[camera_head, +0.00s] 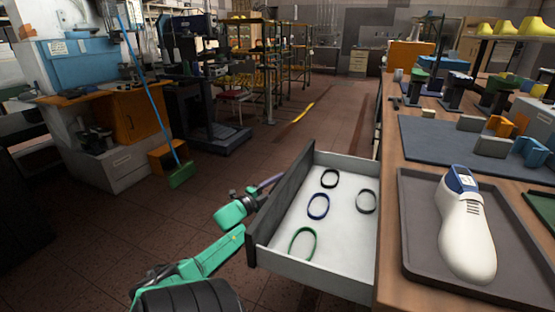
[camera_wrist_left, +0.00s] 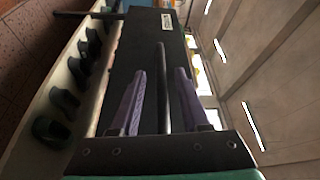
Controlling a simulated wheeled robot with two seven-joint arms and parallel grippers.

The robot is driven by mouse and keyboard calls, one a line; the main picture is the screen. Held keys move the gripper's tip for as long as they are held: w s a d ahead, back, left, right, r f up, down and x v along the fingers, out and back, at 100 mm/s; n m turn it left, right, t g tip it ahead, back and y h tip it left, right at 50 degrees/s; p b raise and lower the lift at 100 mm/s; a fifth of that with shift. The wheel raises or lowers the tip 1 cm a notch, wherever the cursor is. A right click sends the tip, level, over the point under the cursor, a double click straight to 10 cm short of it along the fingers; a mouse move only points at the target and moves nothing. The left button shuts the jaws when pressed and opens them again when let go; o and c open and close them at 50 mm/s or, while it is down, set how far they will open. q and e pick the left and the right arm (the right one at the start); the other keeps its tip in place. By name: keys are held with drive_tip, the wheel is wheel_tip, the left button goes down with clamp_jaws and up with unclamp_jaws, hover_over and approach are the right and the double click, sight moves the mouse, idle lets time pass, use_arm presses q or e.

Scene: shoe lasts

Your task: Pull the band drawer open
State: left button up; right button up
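The band drawer (camera_head: 282,198) is pulled out from the bench and shows a pale inside. Several bands lie flat in it: a green band (camera_head: 302,244), a blue band (camera_head: 318,206), a grey band (camera_head: 366,201) and a black band (camera_head: 330,178). My left gripper (camera_head: 270,181) is at the outer side of the dark drawer front. In the left wrist view its purple fingers (camera_wrist_left: 160,72) stand apart on either side of a dark bar handle (camera_wrist_left: 162,90), with gaps showing. The handle is hidden in the head view. My right gripper is out of view.
A white shoe last (camera_head: 467,230) with a blue top lies in a dark tray (camera_head: 417,262) on the bench. A blue-grey mat (camera_head: 425,150) with blocks is behind it.

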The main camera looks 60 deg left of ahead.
use_arm(q)
drive_tip(key=shift+s+d, duration=0.1)
drive_tip(key=shift+s, duration=0.15)
drive_tip(key=r+p+v, duration=0.1)
drive_tip(key=p+v, duration=0.1)
drive_tip(key=v, duration=1.2)
drive_tip(key=shift+f, duration=0.45)
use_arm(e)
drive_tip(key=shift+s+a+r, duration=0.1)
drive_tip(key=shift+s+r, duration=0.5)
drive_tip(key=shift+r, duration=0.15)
